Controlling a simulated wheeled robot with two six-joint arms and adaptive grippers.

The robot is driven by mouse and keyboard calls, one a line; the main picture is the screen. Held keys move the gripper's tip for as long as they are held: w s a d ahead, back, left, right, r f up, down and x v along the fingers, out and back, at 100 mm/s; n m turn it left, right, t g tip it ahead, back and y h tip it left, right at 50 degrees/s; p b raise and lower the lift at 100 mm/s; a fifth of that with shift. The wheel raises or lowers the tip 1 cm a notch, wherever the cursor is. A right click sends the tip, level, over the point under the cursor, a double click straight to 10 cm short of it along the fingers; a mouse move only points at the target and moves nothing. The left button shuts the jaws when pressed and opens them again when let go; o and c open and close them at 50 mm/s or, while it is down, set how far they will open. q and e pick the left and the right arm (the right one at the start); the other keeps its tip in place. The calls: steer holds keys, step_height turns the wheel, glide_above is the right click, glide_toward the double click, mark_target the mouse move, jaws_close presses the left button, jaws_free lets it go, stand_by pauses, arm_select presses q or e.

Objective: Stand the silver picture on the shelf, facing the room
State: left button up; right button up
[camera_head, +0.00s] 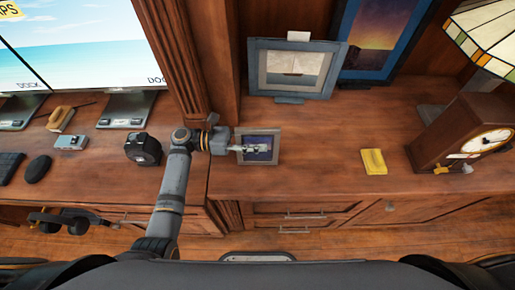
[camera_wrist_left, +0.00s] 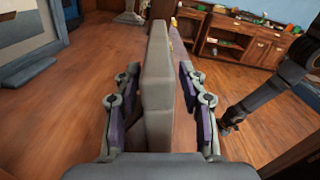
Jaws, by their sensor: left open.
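The small silver picture (camera_head: 272,134), with a dark purple image, shows upright near the front of the wooden shelf, its face towards the head camera. In the left wrist view its grey frame (camera_wrist_left: 158,85) is edge-on between the fingers. My left gripper (camera_head: 250,148) is across its middle from the left. The fingers (camera_wrist_left: 160,105) are open, one on each side, with gaps visible beside the frame. The fingers hide part of the image. I cannot tell whether its lower edge touches the shelf (camera_head: 325,135). My right gripper cannot be made out.
A larger grey-framed boat picture (camera_head: 292,68) leans behind, with a blue-framed picture (camera_head: 378,40) farther back. Shelf between silver picture and yellow block is clear.

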arm_select(q)
steer(key=shift+d, duration=0.6)
steer(key=shift+a, duration=0.1)
steer(key=shift+c, duration=0.6)
jaws_close()
steer(key=shift+r, duration=0.6)
steer(key=s+a+r, duration=0.6)
steer(key=a+r, duration=0.6)
steer(key=shift+a+p, duration=0.3)
steer(key=shift+p, duration=0.15)
